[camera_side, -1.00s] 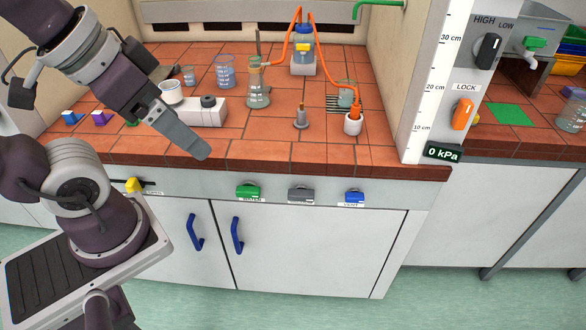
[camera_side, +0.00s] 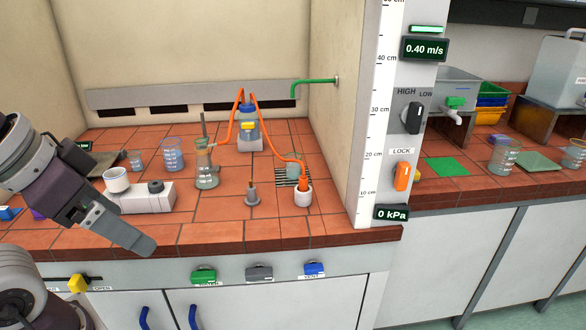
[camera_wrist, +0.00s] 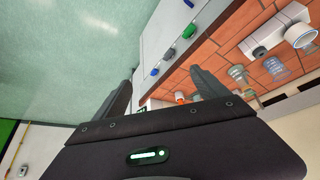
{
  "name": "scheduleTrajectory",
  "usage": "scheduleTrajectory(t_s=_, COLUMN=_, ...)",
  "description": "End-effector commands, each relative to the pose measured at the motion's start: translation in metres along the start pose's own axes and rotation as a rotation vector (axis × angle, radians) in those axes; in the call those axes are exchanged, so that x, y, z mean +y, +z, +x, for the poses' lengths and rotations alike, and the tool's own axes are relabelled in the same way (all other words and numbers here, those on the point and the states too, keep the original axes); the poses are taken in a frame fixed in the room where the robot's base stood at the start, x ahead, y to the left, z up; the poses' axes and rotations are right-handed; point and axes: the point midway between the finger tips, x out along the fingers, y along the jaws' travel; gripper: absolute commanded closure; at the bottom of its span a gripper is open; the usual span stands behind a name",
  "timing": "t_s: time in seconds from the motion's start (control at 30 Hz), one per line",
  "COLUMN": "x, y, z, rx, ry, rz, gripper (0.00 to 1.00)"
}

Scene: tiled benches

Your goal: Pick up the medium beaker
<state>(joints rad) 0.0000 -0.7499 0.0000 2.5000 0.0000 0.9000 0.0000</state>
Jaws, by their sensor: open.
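Several clear beakers stand in the side view. A small beaker (camera_side: 135,160) and a larger beaker (camera_side: 173,154) are at the back left of the bench. Another beaker (camera_side: 294,165) is on a dark grate, partly behind an orange tube. Two more, a beaker (camera_side: 503,157) and a second beaker (camera_side: 574,155), stand on the right bench. I cannot tell for certain which is the medium one. My gripper (camera_side: 142,246) is near the bench's front edge, apart from all beakers. The wrist view shows my gripper (camera_wrist: 166,84) open and empty, with a beaker (camera_wrist: 275,68) off to the right.
A conical flask (camera_side: 206,168) holding a rod stands mid-bench, near a white device (camera_side: 150,198) with a white cup. A ruled panel (camera_side: 370,120) separates the benches. The front bench tiles are mostly clear.

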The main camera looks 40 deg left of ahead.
Motion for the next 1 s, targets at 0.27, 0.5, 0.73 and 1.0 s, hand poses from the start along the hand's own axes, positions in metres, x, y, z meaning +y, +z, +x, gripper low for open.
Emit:
scheduleTrajectory(t_s=0.27, x=0.000, y=0.000, z=0.000, rx=0.000, ry=0.000, rz=0.000, gripper=0.31)
scheduleTrajectory(t_s=0.5, x=0.014, y=-0.015, z=0.004, rx=-0.058, ry=0.064, rz=-0.102, gripper=0.31)
scheduleTrajectory(t_s=0.73, x=0.065, y=-0.158, z=0.057, rx=-0.362, ry=0.449, rz=-0.878, gripper=0.31)
scheduleTrajectory(t_s=1.0, x=-0.058, y=-0.318, z=0.242, rx=-0.515, ry=0.813, rz=-2.033, gripper=0.31)
